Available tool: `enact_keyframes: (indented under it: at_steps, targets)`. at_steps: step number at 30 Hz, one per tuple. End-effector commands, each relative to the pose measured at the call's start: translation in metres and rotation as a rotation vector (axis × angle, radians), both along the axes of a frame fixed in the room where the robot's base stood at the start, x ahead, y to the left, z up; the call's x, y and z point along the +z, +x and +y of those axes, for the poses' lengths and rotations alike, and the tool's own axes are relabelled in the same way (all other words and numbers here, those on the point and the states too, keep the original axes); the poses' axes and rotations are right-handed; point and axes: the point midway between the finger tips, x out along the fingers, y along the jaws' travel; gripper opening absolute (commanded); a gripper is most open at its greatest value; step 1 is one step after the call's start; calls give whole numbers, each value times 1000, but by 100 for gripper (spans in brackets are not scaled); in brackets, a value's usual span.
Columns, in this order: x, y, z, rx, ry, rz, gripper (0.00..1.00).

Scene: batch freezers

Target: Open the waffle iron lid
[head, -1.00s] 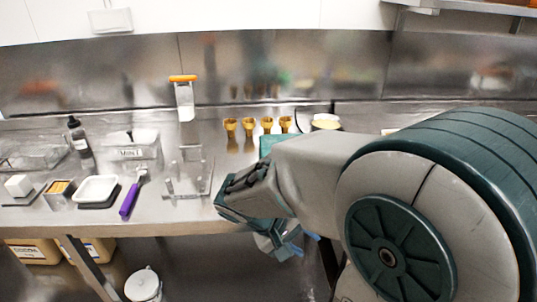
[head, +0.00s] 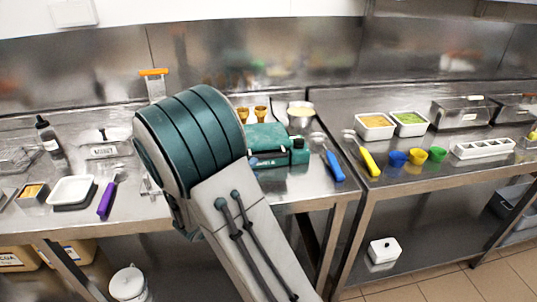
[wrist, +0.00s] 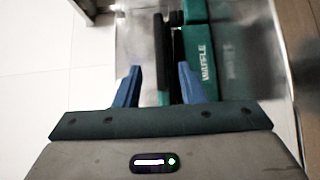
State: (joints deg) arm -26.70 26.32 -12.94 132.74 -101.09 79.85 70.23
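The teal waffle iron (head: 268,137) sits on the steel counter, right of my arm in the head view. Its lid looks down, though my arm covers part of its left side. In the wrist view the waffle iron (wrist: 196,60) shows its white "WAFFLE" lettering turned sideways, beside a dark gap and a dark strip. My gripper (wrist: 159,84) is open, with its two blue fingers apart and nothing visibly held between them. The fingers point towards the waffle iron; I cannot tell whether they touch it. The gripper does not show in the head view.
A blue-handled scoop (head: 333,165) lies right of the iron, and a pale tub (head: 300,112) and golden cones (head: 260,113) stand behind it. A second counter to the right holds a yellow-handled tool (head: 369,161) and small coloured cups (head: 418,156). Floor is free in front.

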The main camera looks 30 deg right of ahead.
Motion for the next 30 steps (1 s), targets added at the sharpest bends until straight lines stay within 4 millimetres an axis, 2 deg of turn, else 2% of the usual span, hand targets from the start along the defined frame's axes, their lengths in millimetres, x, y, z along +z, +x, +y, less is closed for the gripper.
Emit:
enact_keyframes:
  at_steps: [1, 6, 12, 18, 25, 26, 29, 30]
  targets:
    - [2, 5, -12, -6, -1, 2, 36]
    - [2, 22, -42, -5, -1, 2, 36]
    - [1, 36, -66, -2, 0, 1, 36]
    - [0, 41, -74, 0, 0, 1, 36]
    - [0, 41, -75, 0, 0, 1, 36]
    - [0, 41, -75, 0, 0, 1, 31]
    - [0, 41, -75, 0, 1, 2, 3]
    - [0, 41, -75, 0, 1, 2, 0]
